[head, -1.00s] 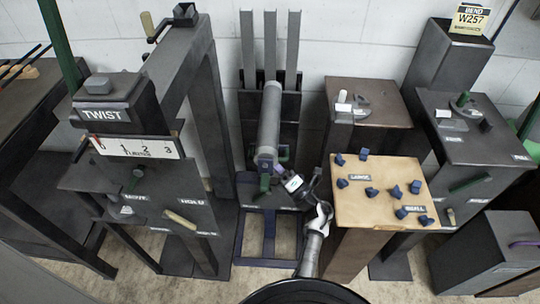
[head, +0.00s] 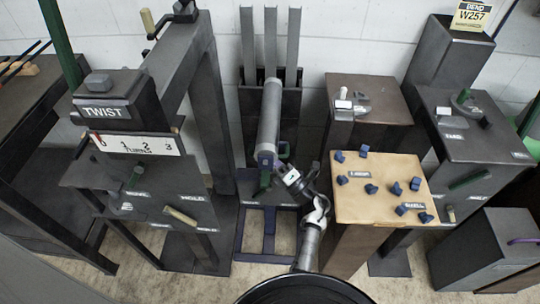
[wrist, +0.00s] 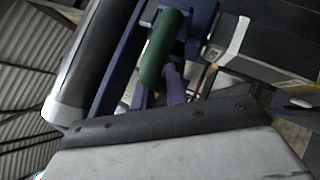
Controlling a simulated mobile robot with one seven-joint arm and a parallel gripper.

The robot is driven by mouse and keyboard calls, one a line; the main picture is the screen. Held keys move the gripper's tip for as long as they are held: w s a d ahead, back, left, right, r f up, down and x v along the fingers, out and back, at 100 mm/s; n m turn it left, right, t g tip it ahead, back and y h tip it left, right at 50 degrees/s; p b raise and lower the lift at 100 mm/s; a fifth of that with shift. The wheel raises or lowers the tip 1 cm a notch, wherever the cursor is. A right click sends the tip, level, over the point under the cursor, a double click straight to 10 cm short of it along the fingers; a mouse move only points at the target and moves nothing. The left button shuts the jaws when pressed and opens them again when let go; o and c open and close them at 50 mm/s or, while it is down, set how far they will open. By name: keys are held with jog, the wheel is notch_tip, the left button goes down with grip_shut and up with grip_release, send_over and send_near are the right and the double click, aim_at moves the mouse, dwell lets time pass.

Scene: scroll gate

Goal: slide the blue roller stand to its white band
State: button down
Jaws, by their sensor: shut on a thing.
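The blue roller stand has a grey roller (head: 269,115) with a purple-blue end and a blue frame (head: 268,232) near the floor. A green handle (head: 265,179) shows at the roller's near end, and a second green part (head: 283,150) is just to the right. My gripper (head: 279,172) is at this near end, shut on the stand's green handle as far as I can tell; its fingertips are hard to make out. In the wrist view the green handle (wrist: 160,48) stands beside the dark roller (wrist: 95,65) and blue frame. I cannot make out the white band.
A tan-topped table (head: 375,215) with several dark blue blocks stands close on the right of my arm. The TWIST stand (head: 117,100) is on the left. Floor shows inside the blue frame.

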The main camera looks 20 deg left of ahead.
notch_tip(320, 180, down, 8)
jog(key=b, duration=0.7)
jog(key=shift+b, duration=0.35)
jog(key=c, duration=1.4)
grip_release()
jog(key=shift+r, duration=0.1)
jog(key=b+v, duration=0.1)
jog(key=v, duration=0.6)
jog(key=shift+d+b, duration=0.2)
jog(key=shift+b, duration=0.15)
jog(key=shift+s, duration=0.15)
